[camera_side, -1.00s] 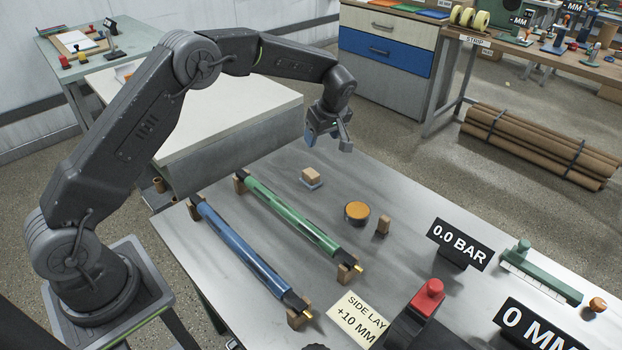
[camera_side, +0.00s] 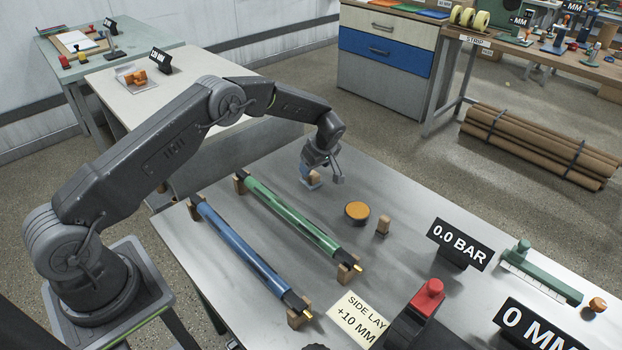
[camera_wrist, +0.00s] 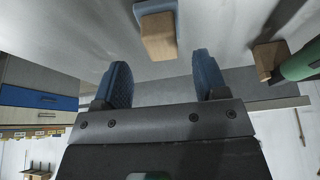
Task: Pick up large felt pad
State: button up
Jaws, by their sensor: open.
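What looks like the large felt pad (camera_side: 313,185) is a small wooden block on a blue-grey base, lying on the grey table. My gripper (camera_side: 321,176) is low over it, with a finger to either side in the side view, and hides part of the block. In the wrist view the pad's wooden block (camera_wrist: 158,37) is just beyond the tips of my open gripper (camera_wrist: 162,66), roughly centred between the blue fingers. The fingers look empty and apart from the block.
A green roller (camera_side: 290,216) and a blue roller (camera_side: 240,249) lie on wooden rests to the left. A round orange-topped tin (camera_side: 357,210) and a wooden peg (camera_side: 383,225) stand to the right. The table around the pad is clear.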

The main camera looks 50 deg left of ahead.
jog(key=x, duration=0.4)
jog(key=shift+f, duration=0.1)
jog(key=shift+c, duration=0.3)
jog(key=c, duration=1)
jog(key=shift+o, duration=0.2)
jog(key=shift+r, duration=0.45)
jog(key=r, duration=0.4)
jog(key=shift+s+a, duration=0.3)
jog(key=s+a+r, duration=0.6)
jog(key=s+a, duration=0.1)
jog(key=a, duration=0.1)
jog(key=shift+a, duration=0.15)
